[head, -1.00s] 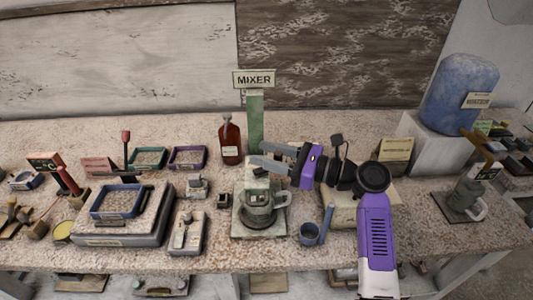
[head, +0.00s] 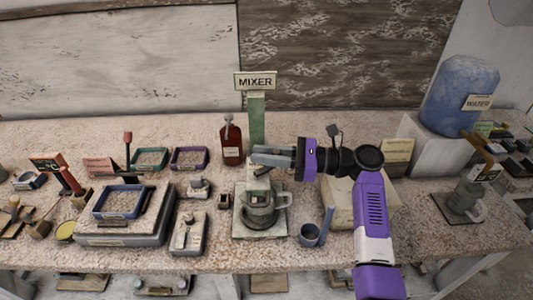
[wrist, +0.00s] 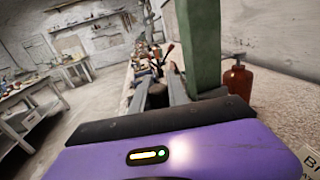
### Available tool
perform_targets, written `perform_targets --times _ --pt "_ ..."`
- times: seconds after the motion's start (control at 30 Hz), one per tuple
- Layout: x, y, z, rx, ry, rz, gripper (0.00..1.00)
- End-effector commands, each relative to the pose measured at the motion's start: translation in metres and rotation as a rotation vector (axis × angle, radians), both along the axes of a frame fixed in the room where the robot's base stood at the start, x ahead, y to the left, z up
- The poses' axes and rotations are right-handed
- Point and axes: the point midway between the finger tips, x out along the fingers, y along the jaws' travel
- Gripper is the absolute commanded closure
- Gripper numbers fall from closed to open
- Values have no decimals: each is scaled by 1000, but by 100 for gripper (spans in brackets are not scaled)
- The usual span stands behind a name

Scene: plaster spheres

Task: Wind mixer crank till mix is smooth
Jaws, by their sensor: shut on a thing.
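The mixer has a green post (head: 256,120) with a "MIXER" sign (head: 255,81) on top, and a grey mug-like pot (head: 260,212) with a side handle stands on its base plate (head: 245,232). My gripper (head: 272,157) is above the pot, just in front of the post. Its grey fingers are shut on the mixer crank's grip, a dark piece (wrist: 158,96) between them in the wrist view. The fingers hide most of the crank in the head view. The green post (wrist: 200,45) rises close beside the fingers. The mix inside the pot cannot be made out.
A red-brown bottle (head: 231,142) stands behind left of the post. A blue cup (head: 310,234) stands right of the pot. A scale with a blue tray (head: 118,202) is at left. A blue water tank (head: 459,92) on a block and another pot (head: 468,197) are at right.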

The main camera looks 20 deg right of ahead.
Motion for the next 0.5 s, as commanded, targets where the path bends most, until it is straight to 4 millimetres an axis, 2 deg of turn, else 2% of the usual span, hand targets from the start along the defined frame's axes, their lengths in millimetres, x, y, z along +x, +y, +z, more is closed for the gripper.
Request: perform_targets --times 0.5 --pt "9 15 -5 0 0 415 100"
